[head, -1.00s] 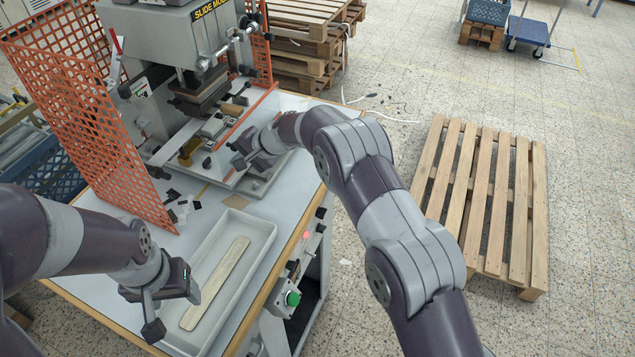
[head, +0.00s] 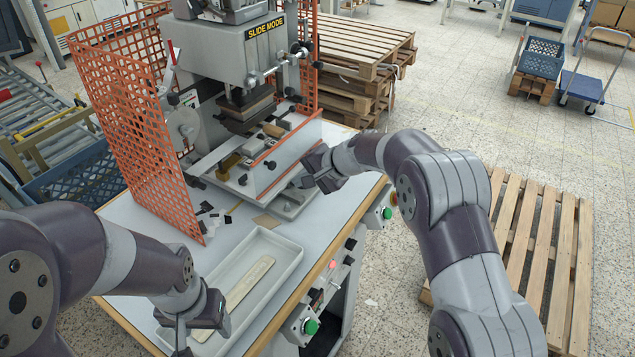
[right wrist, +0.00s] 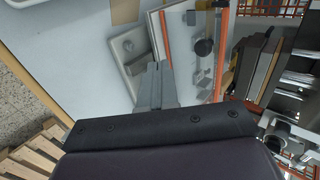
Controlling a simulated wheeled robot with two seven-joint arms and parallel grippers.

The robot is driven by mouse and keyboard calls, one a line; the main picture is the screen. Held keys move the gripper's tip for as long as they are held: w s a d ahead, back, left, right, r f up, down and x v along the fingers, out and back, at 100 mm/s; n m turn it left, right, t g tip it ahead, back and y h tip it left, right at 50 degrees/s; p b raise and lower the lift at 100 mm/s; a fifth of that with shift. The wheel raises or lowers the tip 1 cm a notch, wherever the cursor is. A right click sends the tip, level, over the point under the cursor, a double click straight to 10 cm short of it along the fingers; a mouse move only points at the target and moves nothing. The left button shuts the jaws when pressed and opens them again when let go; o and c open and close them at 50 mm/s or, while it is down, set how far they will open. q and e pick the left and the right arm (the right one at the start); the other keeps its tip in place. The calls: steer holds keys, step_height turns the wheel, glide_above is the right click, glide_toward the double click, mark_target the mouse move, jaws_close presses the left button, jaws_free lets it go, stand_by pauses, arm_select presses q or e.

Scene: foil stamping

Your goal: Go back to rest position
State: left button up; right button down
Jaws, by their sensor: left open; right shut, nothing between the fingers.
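My right gripper (head: 318,168) is beside the right front of the foil stamping press (head: 245,60), above the table's right part. It is shut and empty, and its closed fingers (right wrist: 155,85) show in the right wrist view over the table surface. My left gripper (head: 196,322) is open and empty at the left front of the long white tray (head: 285,262). A pale flat strip (head: 248,283) lies in that tray. The table (head: 215,258) stands under the press.
An orange mesh guard (head: 135,110) stands left of the press. Small dark pieces (head: 208,212) lie on the table. A wooden pallet (head: 535,240) lies on the floor at right, with stacked pallets (head: 355,55) behind.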

steer(key=s+d+f+n+g+h, duration=0.1)
steer(key=s+d+f+h, duration=0.15)
steer(key=s+d, duration=0.35)
steer(key=s+d+f+n+g+h, duration=0.2)
steer(key=s+d+f, duration=0.2)
steer(key=s, duration=0.3)
steer(key=s+d+n+h, duration=0.1)
steer(key=s+d, duration=0.4)
steer(key=s, duration=0.5)
steer(key=s+d+r+n+h, duration=0.1)
steer(key=s+d+n+h, duration=0.1)
steer(key=s, duration=0.8)
steer(key=d+n, duration=0.1)
steer(key=d, duration=0.1)
steer(key=shift+d+r+g+b, duration=0.25)
steer(key=shift+d+g+b, duration=0.1)
steer(key=shift+g, duration=0.05)
steer(key=shift+s, duration=0.15)
